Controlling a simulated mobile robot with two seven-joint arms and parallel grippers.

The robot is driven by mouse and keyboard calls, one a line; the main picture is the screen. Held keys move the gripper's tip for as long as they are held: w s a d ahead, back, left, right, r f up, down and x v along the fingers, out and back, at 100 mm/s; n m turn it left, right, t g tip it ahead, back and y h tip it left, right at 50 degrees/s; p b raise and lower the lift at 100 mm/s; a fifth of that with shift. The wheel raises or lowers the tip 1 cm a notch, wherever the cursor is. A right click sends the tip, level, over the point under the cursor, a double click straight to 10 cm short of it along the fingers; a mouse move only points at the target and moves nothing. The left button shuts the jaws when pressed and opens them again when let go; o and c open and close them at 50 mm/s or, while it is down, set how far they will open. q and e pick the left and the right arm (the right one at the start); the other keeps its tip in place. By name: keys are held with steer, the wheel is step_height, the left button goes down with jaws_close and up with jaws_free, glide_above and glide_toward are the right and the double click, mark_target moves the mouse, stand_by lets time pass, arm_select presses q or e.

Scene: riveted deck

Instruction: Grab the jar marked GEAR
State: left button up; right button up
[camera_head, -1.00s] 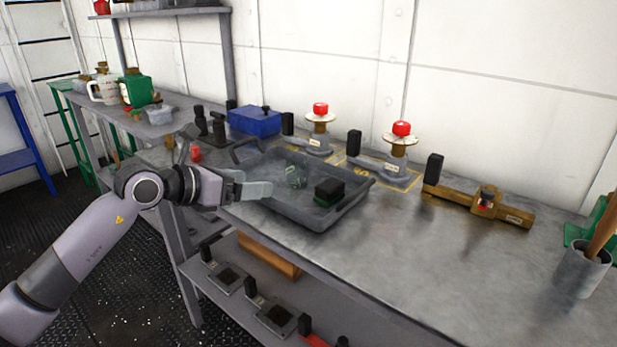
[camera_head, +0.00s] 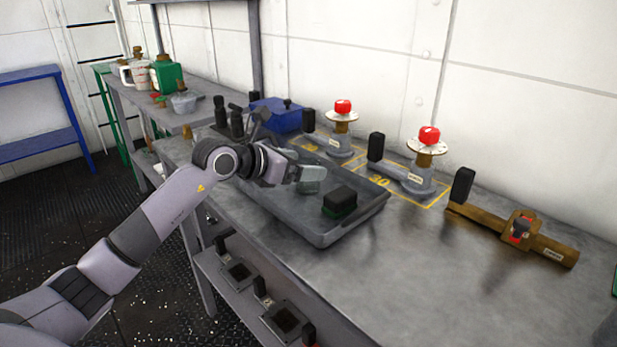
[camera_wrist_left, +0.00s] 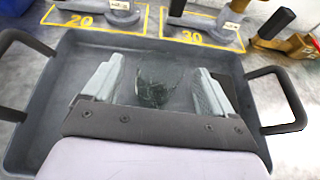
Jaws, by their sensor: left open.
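A dark greenish glass jar (camera_wrist_left: 154,92) is in the grey tray (camera_wrist_left: 48,100), between the two fingers of my left gripper (camera_wrist_left: 157,80) in the left wrist view. I cannot read a GEAR label on it. The fingers are open, with a gap on either side of the jar. In the head view my left gripper (camera_head: 308,180) is over the tray (camera_head: 318,239) and hides most or all of the jar. My right gripper is not in view.
Behind stand two red-topped valves (camera_head: 421,172) and a blue box (camera_head: 277,115). A brass fitting (camera_head: 515,230) lies to the right. The bench front is clear.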

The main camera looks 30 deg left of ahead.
arm_select(q)
steer(key=shift+x, duration=1.15)
steer(key=c, duration=1.1)
steer(key=shift+r, duration=0.15)
